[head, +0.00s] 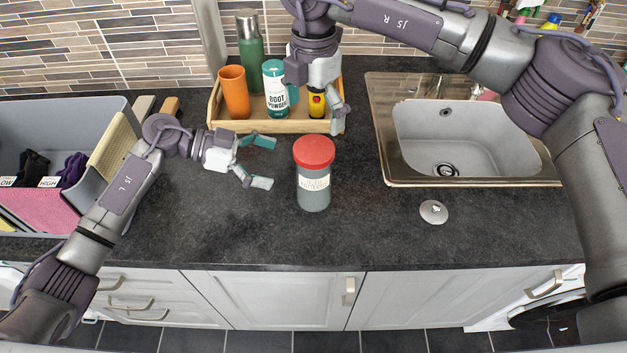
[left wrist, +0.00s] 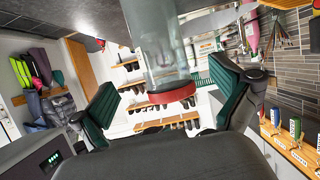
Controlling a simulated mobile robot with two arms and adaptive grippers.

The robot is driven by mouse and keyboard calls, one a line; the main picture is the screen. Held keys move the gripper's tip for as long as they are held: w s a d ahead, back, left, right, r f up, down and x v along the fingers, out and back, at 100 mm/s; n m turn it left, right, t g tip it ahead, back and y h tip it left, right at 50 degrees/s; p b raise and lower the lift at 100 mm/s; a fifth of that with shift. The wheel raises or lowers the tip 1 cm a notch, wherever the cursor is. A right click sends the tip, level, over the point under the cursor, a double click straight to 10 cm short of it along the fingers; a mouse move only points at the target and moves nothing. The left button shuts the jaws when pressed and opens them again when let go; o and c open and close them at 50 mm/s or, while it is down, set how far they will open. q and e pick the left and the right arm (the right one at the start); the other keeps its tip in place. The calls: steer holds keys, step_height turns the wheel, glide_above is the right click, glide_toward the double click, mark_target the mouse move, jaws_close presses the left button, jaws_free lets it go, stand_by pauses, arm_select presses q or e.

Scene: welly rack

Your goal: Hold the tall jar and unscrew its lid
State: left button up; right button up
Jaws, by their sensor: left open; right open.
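The tall jar (head: 314,190) stands upright on the dark worktop, with a grey see-through body, a pale label and a red lid (head: 314,151) on top. My left gripper (head: 270,163) is open just left of the jar, its fingers pointing at it and apart from it. In the left wrist view the jar (left wrist: 158,42) shows upside down, its red lid (left wrist: 172,93) framed between the two open green-padded fingers. My right gripper (head: 317,100) is open and empty, pointing down above the wooden tray, behind the jar and higher than it.
The wooden tray (head: 262,127) holds an orange cup (head: 234,92), a green flask (head: 250,45), a boot powder bottle (head: 275,95) and a yellow-black item (head: 317,103). A sink (head: 465,130) lies right, a metal plug (head: 433,211) before it. A grey bin (head: 75,112) stands left.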

mark_target(314, 173)
arm_select(q)
steer(key=x, duration=0.9)
steer(key=shift+w+d+f, duration=0.15)
steer(key=shift+d, duration=0.3)
jaws_close()
arm_select(e)
steer(key=m, duration=0.8)
steer(key=shift+f+m, duration=0.15)
steer(key=shift+m, duration=0.25)
steer(key=shift+f, duration=3.9)
